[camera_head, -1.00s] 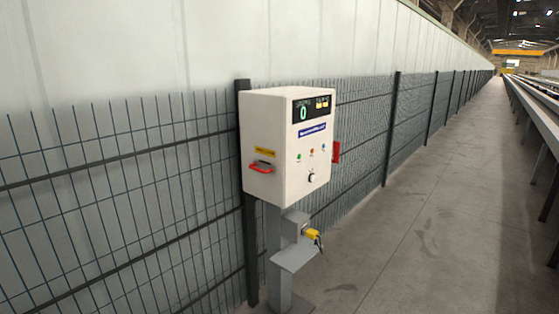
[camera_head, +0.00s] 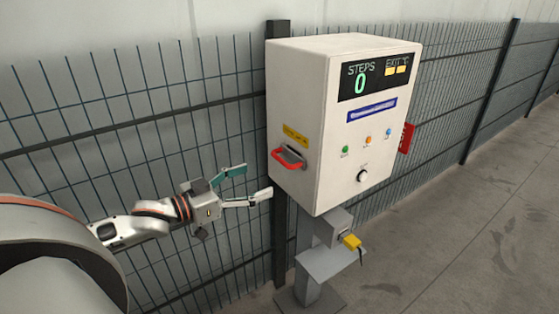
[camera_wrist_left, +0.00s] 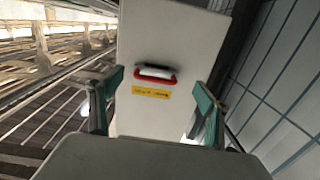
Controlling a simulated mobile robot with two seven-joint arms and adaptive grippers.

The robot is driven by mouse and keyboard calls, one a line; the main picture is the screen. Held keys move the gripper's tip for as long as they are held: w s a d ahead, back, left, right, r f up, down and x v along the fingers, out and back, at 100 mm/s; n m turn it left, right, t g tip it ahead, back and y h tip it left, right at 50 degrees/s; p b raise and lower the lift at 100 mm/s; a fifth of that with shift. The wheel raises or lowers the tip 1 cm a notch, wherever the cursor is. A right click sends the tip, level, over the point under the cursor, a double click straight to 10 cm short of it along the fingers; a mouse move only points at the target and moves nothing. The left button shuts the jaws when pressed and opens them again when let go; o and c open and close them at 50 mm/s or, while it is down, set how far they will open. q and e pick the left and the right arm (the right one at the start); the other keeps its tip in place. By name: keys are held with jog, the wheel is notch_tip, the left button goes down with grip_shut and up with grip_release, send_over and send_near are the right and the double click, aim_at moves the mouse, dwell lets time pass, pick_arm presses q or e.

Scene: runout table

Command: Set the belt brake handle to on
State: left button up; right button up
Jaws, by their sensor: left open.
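The belt brake handle (camera_head: 288,159) is a red bar on a grey mount on the left side of the white control box (camera_head: 315,110). A yellow label (camera_head: 295,134) sits just above it. My left gripper (camera_head: 260,183) is open and empty, to the left of the handle and slightly below it, apart from the box. In the left wrist view the red handle (camera_wrist_left: 155,75) lies ahead between the two open fingers (camera_wrist_left: 153,102), with the yellow label (camera_wrist_left: 151,93) beside it. The label's text is too small to read. My right gripper is not in view.
A red sign (camera_head: 406,138) sticks out on the far side. A wire fence (camera_head: 140,150) runs close behind. A shelf (camera_head: 328,262) with a yellow item (camera_head: 351,242) is below.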

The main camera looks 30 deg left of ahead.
aim_at(279, 161)
pick_arm(q)
jog(key=shift+h, duration=0.3)
jog(key=w+r, duration=0.1)
jog(key=w+d+r, duration=0.1)
jog(key=r, duration=0.1)
jog(key=shift+w+r, duration=0.2)
jog(key=shift+w, duration=0.1)
jog(key=shift+b+x, duration=0.3)
jog(key=shift+x, duration=2.9)
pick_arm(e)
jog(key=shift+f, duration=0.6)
